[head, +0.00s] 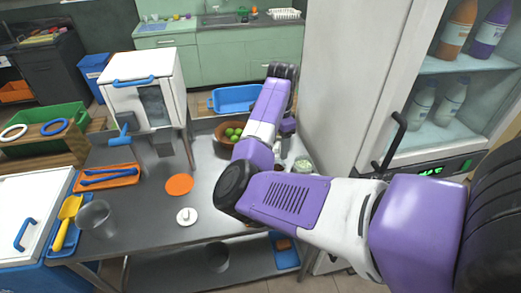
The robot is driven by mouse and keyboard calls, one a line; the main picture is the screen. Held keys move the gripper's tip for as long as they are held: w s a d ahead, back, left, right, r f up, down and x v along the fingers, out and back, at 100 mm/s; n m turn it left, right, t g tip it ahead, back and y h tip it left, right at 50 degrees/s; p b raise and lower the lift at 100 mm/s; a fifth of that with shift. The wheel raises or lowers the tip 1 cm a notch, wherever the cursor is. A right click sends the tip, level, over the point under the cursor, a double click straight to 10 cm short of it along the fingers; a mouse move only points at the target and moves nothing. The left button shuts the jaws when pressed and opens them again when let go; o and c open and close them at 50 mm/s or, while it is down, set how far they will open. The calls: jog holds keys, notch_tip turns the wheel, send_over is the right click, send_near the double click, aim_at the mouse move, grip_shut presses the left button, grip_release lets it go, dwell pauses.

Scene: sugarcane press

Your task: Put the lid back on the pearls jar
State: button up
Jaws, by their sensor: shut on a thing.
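My arm reaches across the counter, folds up at the elbow and comes down again on the far side. Only a dark part of my gripper (286,142) shows beside my forearm. Its fingertips are hidden, and so is whatever they are shut on. A small round white piece with a knob (187,216), like a lid, lies on the counter in front of the orange disc. A jar with pale green contents (303,166) stands just right of my forearm. I cannot tell whether it is the pearls jar; another jar could be hidden behind my arm.
A fridge (340,80) stands on the right.

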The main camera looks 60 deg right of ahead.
jog(key=shift+d+f, duration=0.15)
jog(key=shift+f, duration=0.15)
notch_tip(320, 180, down, 4)
jog(key=b, duration=0.4)
jog(key=shift+f+b, duration=0.45)
jog(key=shift+f, duration=0.5)
jog(key=shift+p, duration=0.6)
dwell(0.4)
jog(key=shift+f, duration=0.15)
dwell(0.8)
jog(key=shift+p, duration=0.45)
dwell(0.6)
jog(key=o, duration=1.4)
